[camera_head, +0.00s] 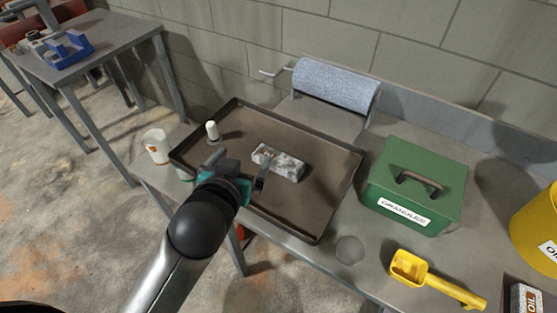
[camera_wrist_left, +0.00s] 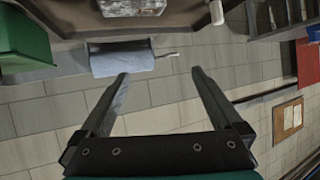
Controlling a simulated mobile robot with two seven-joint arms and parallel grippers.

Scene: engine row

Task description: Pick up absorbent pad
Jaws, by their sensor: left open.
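No flat pad shows clearly. A blue-grey roll of speckled sheet (camera_head: 335,84) hangs on a holder at the back of the bench; it also shows in the left wrist view (camera_wrist_left: 122,58). A mottled grey-white block (camera_head: 278,162) lies in the dark tray (camera_head: 318,215); its edge shows at the top of the wrist view (camera_wrist_left: 132,8). I cannot tell which of these is the absorbent pad. My left gripper (camera_head: 245,157) is open and empty, over the tray's near left part, left of the block. In the wrist view its fingers (camera_wrist_left: 160,76) are apart with nothing between them. My right gripper is not in view.
A white cylinder (camera_head: 212,131) stands in the tray's left corner. A white cup (camera_head: 156,146) is left of the tray. A green box (camera_head: 415,185), yellow scoop (camera_head: 430,279), oil box (camera_head: 525,299) and yellow container (camera_head: 540,232) are on the right. A block wall stands behind.

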